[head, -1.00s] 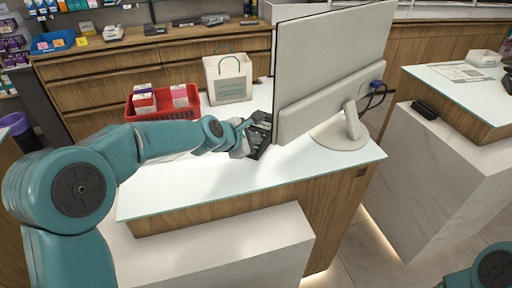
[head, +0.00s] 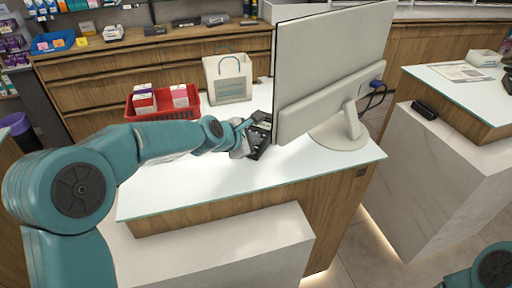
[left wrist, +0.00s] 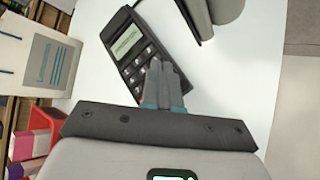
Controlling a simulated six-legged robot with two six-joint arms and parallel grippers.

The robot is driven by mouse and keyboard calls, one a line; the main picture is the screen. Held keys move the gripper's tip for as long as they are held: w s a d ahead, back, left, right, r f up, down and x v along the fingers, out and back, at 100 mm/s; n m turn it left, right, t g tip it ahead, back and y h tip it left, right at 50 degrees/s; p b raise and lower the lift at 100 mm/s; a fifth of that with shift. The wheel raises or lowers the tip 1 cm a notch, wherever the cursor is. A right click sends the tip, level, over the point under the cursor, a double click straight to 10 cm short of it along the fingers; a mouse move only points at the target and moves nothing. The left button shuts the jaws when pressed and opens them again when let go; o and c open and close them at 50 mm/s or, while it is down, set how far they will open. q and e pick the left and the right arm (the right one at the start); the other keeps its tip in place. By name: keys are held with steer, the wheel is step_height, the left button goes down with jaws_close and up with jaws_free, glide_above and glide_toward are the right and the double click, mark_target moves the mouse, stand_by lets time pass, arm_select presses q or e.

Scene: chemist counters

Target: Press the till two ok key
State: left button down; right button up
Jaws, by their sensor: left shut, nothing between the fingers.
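The till two card terminal (head: 260,140) is a dark keypad device on the white counter, beside the big monitor; part of it is hidden by my gripper. In the head view my left gripper (head: 243,143) is at the near left side of the terminal. The ok key cannot be made out. My right gripper is out of view.
The monitor (head: 330,70) stands close to the right of the terminal. A paper bag (head: 228,80) and a red basket (head: 150,114) with boxes stand to the left behind. The front of the white counter (head: 220,180) is clear.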

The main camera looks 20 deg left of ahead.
arm_select(q)
steer(key=shift+f, duration=0.1)
steer(key=shift+w+f+b, duration=0.1)
steer(key=shift+f+b, duration=0.2)
steer(key=shift+f, duration=0.05)
steer(key=shift+f, duration=0.25)
stand_by(0.4)
steer(key=shift+r+p, duration=0.5)
steer(key=shift+r, duration=0.2)
steer(key=r+p, duration=0.2)
steer(key=s+r+p, duration=0.1)
steer(key=r+p, duration=0.1)
steer(key=r, duration=0.1)
steer(key=shift+a+p, duration=0.1)
steer(key=shift+p, duration=0.3)
stand_by(0.5)
